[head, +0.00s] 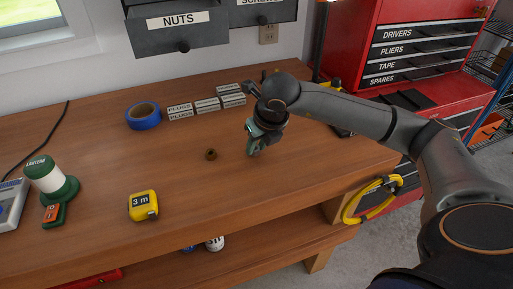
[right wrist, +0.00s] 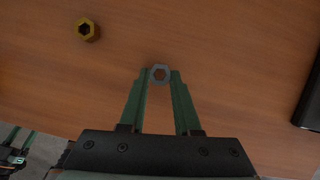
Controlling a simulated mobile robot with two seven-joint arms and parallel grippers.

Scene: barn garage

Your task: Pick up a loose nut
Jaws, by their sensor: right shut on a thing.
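A grey hex nut (right wrist: 160,73) sits between the fingertips of my right gripper (right wrist: 160,82) in the right wrist view. The gripper is shut on it, over the wooden bench. In the head view my right gripper (head: 256,146) points down near the bench top and the nut in it cannot be made out. A second nut, brass-brown, (right wrist: 87,30) lies on the bench at the upper left of the wrist view; it also shows in the head view (head: 211,154), left of my gripper.
On the bench (head: 100,240) are blue tape (head: 143,116), several boxes marked PLUGS (head: 181,115), a yellow tape measure (head: 143,205) and a green-and-white lantern (head: 50,179). A drawer marked NUTS (head: 177,34) hangs above. A red tool chest (head: 345,40) stands at the right.

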